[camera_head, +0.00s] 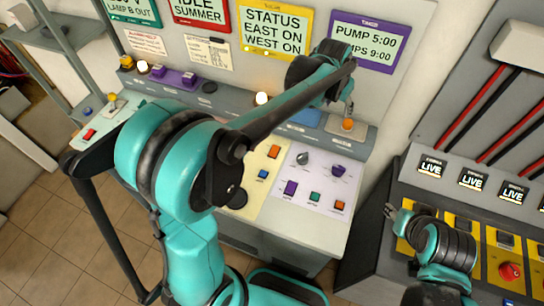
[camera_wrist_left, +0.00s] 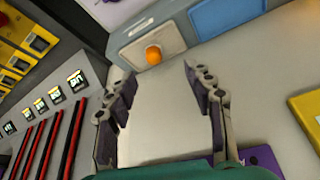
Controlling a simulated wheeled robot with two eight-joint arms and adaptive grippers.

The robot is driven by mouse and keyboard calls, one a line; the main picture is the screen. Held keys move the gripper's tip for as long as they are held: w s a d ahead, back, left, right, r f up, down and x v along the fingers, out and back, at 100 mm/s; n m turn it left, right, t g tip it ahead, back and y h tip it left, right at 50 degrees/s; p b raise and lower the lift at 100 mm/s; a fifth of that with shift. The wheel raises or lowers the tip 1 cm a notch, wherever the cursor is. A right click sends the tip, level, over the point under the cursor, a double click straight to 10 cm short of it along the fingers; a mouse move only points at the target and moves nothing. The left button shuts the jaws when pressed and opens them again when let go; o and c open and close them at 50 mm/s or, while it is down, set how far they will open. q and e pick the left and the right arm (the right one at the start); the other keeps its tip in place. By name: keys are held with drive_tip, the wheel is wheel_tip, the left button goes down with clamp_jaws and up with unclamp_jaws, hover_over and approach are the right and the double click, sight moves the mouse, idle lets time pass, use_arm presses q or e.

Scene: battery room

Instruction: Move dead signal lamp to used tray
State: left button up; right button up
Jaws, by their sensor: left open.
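My left gripper (camera_head: 347,106) is open above the right end of the console ledge. In the left wrist view its two fingers (camera_wrist_left: 160,78) are spread with nothing between them. An orange round-topped lamp (camera_head: 348,124) sits just below it in a grey tray (camera_head: 363,133). In the wrist view the orange lamp (camera_wrist_left: 153,55) is at the tray's near edge, beyond the fingertips and apart from them. I cannot read the tray's label. A dark round lamp or socket (camera_head: 209,87) is on the ledge; I cannot tell which. My right gripper (camera_head: 394,211) is small at lower right, its jaws unclear.
A blue tray (camera_head: 300,116) adjoins the grey tray. Sign boards (camera_head: 367,42) hang on the wall behind. A breaker panel (camera_head: 460,150) with red and black rods stands at right.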

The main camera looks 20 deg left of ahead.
use_arm(q)
drive_tip(key=s+a+r+n+t, duration=0.15)
drive_tip(key=s+a, duration=0.25)
drive_tip(key=s, duration=0.4)
drive_tip(key=s+a+r+n, duration=0.1)
drive_tip(key=s+a+r, duration=0.1)
drive_tip(key=s+a, duration=0.45)
drive_tip(key=s+a+f+n+t+y, duration=0.1)
drive_tip(key=s+f, duration=0.4)
drive_tip(key=s, duration=0.8)
drive_tip(key=shift+a+f, duration=0.2)
drive_tip(key=shift+a, duration=0.35)
